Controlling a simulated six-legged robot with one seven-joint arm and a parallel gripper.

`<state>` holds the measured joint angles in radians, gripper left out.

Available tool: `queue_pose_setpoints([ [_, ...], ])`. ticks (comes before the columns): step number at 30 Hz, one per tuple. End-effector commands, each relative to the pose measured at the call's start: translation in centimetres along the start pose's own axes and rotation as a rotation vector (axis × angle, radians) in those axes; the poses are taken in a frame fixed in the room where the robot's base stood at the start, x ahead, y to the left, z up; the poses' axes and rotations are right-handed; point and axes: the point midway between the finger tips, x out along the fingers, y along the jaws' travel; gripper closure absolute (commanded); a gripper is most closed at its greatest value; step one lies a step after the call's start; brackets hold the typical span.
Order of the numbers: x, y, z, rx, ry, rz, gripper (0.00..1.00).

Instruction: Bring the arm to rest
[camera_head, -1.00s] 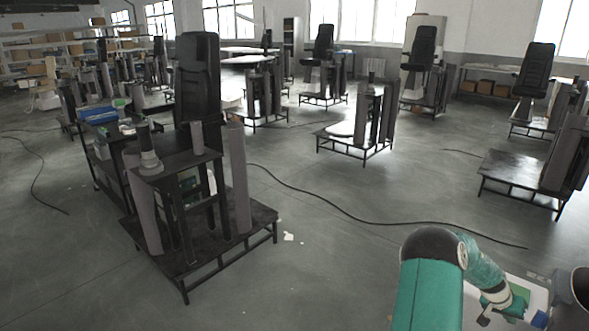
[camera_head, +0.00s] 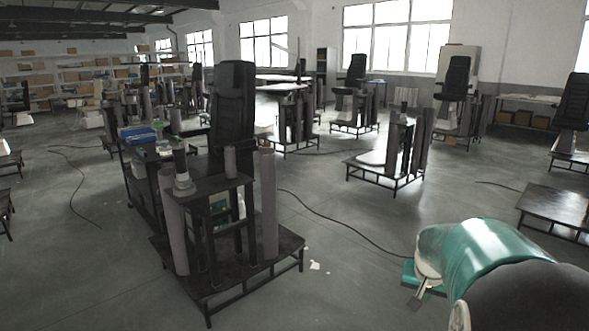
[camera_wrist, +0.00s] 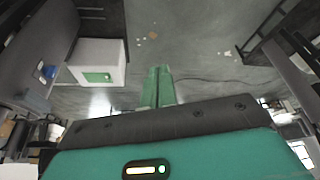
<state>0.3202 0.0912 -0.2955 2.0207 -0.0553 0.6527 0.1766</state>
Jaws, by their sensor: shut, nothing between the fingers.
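My arm (camera_head: 490,250) fills the lower right of the head view, with its green and dark links folded close to the camera. In the wrist view my gripper (camera_wrist: 157,88) shows as two green fingers side by side with no gap between them, shut and empty. The fingers point out over the grey floor and touch nothing that I can see. In the head view the fingers cannot be made out clearly among the arm's parts.
A lift column stand (camera_head: 228,262) with a black seat (camera_head: 233,105) is nearest, left of my arm. More stands (camera_head: 385,172) are behind. A black cable (camera_head: 335,218) crosses the open floor. The wrist view shows a white box (camera_wrist: 88,50) with a green panel.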

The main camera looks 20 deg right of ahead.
Motion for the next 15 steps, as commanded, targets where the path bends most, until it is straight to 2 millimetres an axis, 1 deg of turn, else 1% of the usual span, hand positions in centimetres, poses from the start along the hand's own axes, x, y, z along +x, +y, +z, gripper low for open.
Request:
queue_pose_setpoints([
  [1,-2.0,-1.9,1.2,-0.039,0.008,-0.037,1.00],
  [3,-4.3,-4.0,3.1,-0.093,0.013,-0.079,1.00],
  [5,-6.2,-5.6,4.8,-0.141,0.016,-0.112,1.00],
  [6,-7.5,-6.7,6.1,-0.174,0.020,-0.133,1.00],
  [8,-9.2,-8.0,8.0,-0.226,0.024,-0.163,1.00],
  [10,-11.2,-9.3,10.4,-0.285,0.032,-0.195,1.00],
  [12,-13.0,-10.3,12.8,-0.347,0.041,-0.225,1.00],
  [14,-14.4,-11.0,15.0,-0.400,0.049,-0.248,1.00],
  [15,-15.2,-11.4,16.4,-0.436,0.055,-0.262,1.00],
])
